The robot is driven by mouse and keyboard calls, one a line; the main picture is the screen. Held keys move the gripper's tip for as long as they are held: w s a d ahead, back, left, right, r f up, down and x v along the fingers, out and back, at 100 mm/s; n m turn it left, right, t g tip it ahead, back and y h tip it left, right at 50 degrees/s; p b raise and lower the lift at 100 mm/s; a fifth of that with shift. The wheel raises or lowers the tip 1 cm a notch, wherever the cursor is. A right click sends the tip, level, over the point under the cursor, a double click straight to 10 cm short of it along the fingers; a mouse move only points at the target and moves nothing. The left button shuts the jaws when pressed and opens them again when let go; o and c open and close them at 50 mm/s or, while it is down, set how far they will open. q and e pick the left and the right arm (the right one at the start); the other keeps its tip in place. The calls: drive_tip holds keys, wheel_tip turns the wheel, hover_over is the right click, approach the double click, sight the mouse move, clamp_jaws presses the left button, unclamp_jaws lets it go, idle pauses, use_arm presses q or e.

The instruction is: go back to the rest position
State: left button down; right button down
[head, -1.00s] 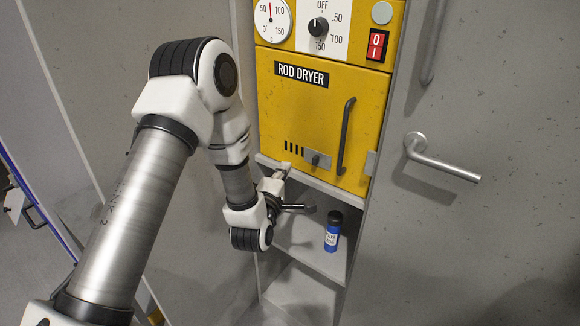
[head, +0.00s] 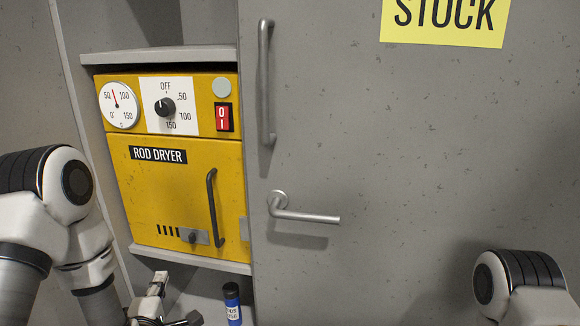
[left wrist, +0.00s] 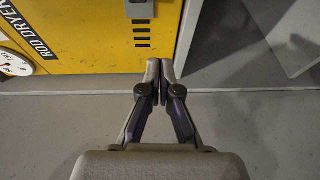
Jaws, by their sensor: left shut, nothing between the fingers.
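My left gripper (head: 160,280) is low at the left in the head view, in front of the shelf under the rod dryer. In the left wrist view its two fingertips (left wrist: 160,70) meet with nothing between them. The yellow rod dryer (head: 140,205) is behind it, with its door closed; it also fills the upper left of the left wrist view (left wrist: 90,50). My right arm (head: 520,285) shows at the lower right of the head view, but its gripper is out of view.
A blue bottle with a black cap (head: 232,305) stands on the shelf below the dryer. A grey cabinet door (head: 360,130) with a lever handle (head: 305,215) and a yellow STOCK sign (head: 445,20) is to the right. The space before the door looks clear.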

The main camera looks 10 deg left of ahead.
use_arm(q)
drive_tip(key=s+d+f+m+g+h+p, duration=0.1)
drive_tip(key=s+d+f+m+g+h, duration=0.15)
drive_tip(key=s+f, duration=0.4)
drive_tip(key=s+d+f+m+g+h+p, duration=0.1)
drive_tip(key=s+d+f+m+g+p, duration=0.2)
drive_tip(key=f, duration=0.7)
drive_tip(key=s+d+f+m+g, duration=0.1)
drive_tip(key=s+f+m+g, duration=0.2)
drive_tip(key=s+m, duration=0.2)
drive_tip(key=s+d+f+m+g, duration=0.1)
drive_tip(key=s+f+m+g, duration=0.2)
drive_tip(key=s, duration=0.4)
drive_tip(key=s+d+f+m+g+b, duration=0.1)
drive_tip(key=s+f+m+g, duration=0.2)
drive_tip(key=s+m+g, duration=0.2)
drive_tip(key=shift+s+m+h, duration=0.45)
drive_tip(key=shift+s+m, duration=0.4)
drive_tip(key=shift+s, duration=0.25)
